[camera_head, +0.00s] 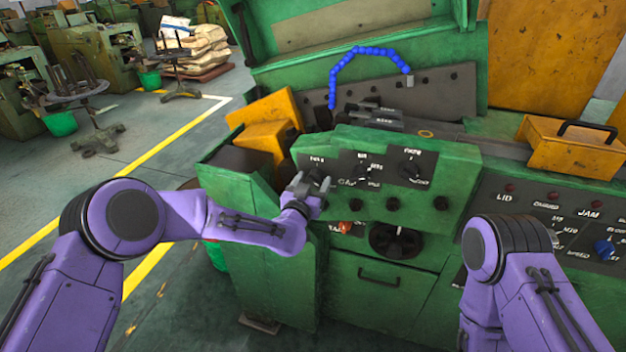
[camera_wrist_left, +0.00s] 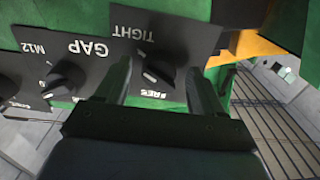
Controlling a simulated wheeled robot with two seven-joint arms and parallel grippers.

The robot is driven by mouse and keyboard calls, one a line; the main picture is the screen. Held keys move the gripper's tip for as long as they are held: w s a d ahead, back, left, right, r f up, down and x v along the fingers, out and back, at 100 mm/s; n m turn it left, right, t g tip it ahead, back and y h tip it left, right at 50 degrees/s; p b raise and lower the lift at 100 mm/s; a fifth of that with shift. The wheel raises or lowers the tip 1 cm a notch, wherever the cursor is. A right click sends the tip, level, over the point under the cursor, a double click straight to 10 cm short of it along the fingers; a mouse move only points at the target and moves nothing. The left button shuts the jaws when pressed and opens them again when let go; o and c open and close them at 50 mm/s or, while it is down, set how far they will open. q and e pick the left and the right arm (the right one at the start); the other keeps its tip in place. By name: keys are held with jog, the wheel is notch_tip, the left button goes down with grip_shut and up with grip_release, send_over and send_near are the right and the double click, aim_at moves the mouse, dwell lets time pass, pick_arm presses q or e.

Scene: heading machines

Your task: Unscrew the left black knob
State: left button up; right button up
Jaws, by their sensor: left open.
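The left black knob (camera_head: 317,175) is on the dark plate at the left end of the green control panel (camera_head: 450,165). It also shows in the left wrist view (camera_wrist_left: 157,76), on a plate marked TIGHT, which appears upside down. My left gripper (camera_head: 311,184) is open in front of this knob. In the left wrist view its fingers (camera_wrist_left: 157,68) lie on either side of the knob, with gaps visible; I cannot tell how deep they reach. My right arm comes in at the lower right, and its gripper is not in view.
A middle knob (camera_head: 362,172) and a right knob (camera_head: 411,168) are on the same panel. Below are small dark knobs, a red-orange button (camera_head: 345,228) and a large black dial (camera_head: 396,241). A yellow box (camera_head: 570,148) stands at right.

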pick_arm(q)
jog(key=c, duration=1)
jog(key=shift+c, duration=0.2)
jog(key=shift+f, duration=0.1)
jog(key=shift+d+n+b, duration=0.15)
jog(key=shift+n+b, duration=9.65)
jog(key=shift+n, duration=2)
